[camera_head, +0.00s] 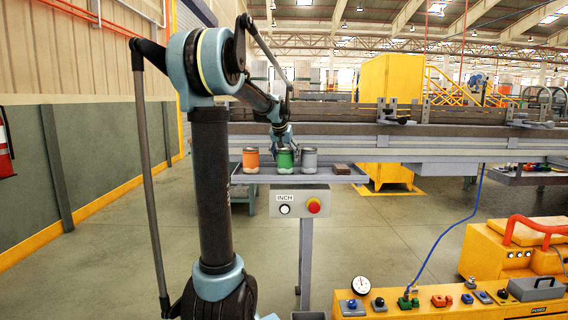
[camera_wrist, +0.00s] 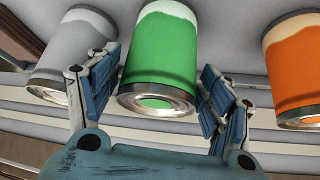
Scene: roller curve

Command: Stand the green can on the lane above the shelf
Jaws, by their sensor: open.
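The green can (camera_head: 285,159) stands on a small shelf (camera_head: 262,178) between an orange can (camera_head: 251,160) and a grey can (camera_head: 309,160). In the wrist view the green can (camera_wrist: 159,62) is in the middle, with its end between the fingers of my gripper (camera_wrist: 163,98). The fingers are open, one on each side of it, and a gap shows on the right side; contact on the left cannot be told. The lane (camera_head: 345,129) runs behind and above the shelf.
The orange can (camera_wrist: 293,75) and grey can (camera_wrist: 72,60) flank my fingers closely in the wrist view. A brown block (camera_head: 341,169) lies on the shelf's right part. A button box (camera_head: 299,202) hangs below the shelf. Clamps (camera_head: 393,113) stand along the lane.

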